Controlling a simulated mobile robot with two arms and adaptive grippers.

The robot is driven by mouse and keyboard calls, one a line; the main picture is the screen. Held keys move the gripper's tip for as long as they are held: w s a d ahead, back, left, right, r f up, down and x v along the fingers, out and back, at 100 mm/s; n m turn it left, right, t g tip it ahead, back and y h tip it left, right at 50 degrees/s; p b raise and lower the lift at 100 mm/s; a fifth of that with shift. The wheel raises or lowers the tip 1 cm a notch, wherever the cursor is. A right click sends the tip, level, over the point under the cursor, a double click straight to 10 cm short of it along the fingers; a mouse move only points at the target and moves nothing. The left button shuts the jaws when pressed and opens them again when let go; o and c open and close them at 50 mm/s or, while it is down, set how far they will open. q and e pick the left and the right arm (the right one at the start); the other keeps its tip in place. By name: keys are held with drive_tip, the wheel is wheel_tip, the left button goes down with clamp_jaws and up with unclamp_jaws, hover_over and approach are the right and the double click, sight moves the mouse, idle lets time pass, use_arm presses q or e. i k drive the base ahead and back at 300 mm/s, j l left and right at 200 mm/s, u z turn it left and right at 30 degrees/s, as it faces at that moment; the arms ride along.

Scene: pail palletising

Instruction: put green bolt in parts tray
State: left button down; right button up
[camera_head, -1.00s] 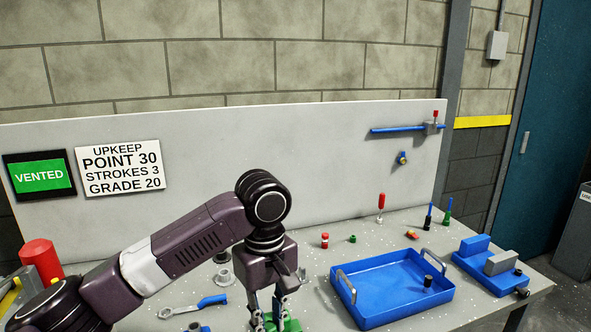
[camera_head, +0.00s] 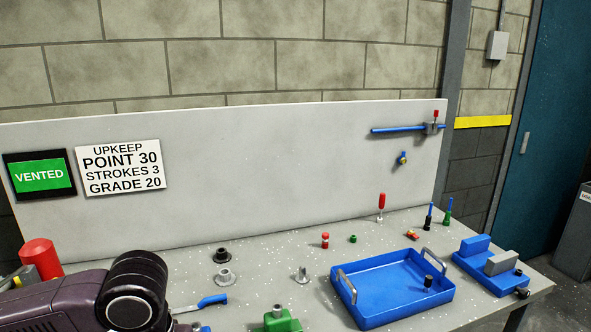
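The blue parts tray (camera_head: 375,308) with two grey handles lies on the right half of the workbench. My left arm (camera_head: 130,295) comes in low at the left. Its gripper is out of view, below the picture or behind the arm. My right gripper is not in view.
A green block (camera_head: 284,323) with a grey top stands left of the tray. A blue-handled wrench (camera_head: 212,300), grey flanged parts (camera_head: 225,276), and a red-and-white cylinder (camera_head: 325,240) are on the bench. A blue fixture (camera_head: 491,271) stands right of the tray. An upright panel (camera_head: 270,170) backs the bench.

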sight(406, 272)
drive_tip(key=z, duration=0.65)
drive_tip(key=i+z, duration=0.35)
drive_tip(key=i, duration=0.25)
drive_tip(key=i+z, duration=0.4)
drive_tip(key=i, duration=0.2)
drive_tip(key=i+j, duration=0.15)
drive_tip(key=i, duration=0.1)
